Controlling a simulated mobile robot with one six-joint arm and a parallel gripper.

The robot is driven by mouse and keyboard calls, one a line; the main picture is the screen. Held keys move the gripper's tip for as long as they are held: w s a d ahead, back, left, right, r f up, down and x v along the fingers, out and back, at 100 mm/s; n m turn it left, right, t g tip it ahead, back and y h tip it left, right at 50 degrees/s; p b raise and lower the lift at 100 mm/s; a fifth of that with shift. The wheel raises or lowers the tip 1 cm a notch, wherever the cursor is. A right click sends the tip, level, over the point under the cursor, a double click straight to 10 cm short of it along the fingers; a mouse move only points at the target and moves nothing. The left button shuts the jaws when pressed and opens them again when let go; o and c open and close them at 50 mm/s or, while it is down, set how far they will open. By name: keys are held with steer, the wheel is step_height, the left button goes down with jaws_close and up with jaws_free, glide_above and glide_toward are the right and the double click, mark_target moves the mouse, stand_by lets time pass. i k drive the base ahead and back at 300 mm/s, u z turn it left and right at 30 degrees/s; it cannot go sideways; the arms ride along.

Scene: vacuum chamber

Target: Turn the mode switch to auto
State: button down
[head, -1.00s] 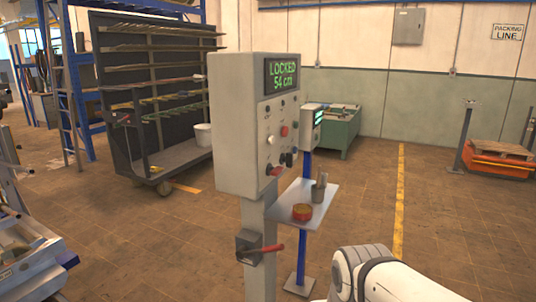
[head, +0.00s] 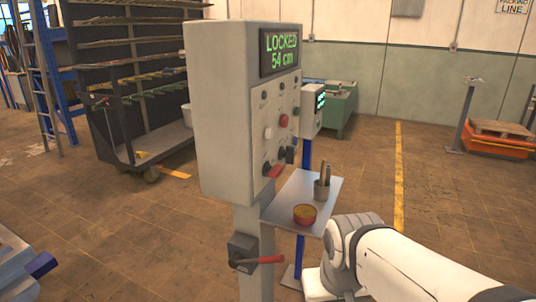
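A grey control box (head: 222,110) stands on a post in the middle of the head view. Its screen (head: 281,49) reads "LOCKED 54 cm". Its front face, seen at a steep angle, carries several small knobs and buttons, among them a white button (head: 268,133), a red button (head: 283,121), dark knobs (head: 282,154) and a red-handled switch (head: 274,171). The labels are too small to read, so I cannot tell which one is the mode switch or where it points. My white arm comes in from the lower right; my gripper itself is not seen.
A small shelf (head: 284,205) beside the post holds a red tin (head: 304,215) and a cup of tools (head: 322,188). A second panel (head: 312,112) stands behind. The floor to the right is open.

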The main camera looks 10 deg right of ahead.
mark_target(289, 153)
steer(key=k, duration=1.3)
steer(key=z, duration=0.4)
steer(key=i, duration=1.8)
steer(key=u, duration=0.8)
steer(key=i, duration=0.5)
steer(key=z, duration=0.2)
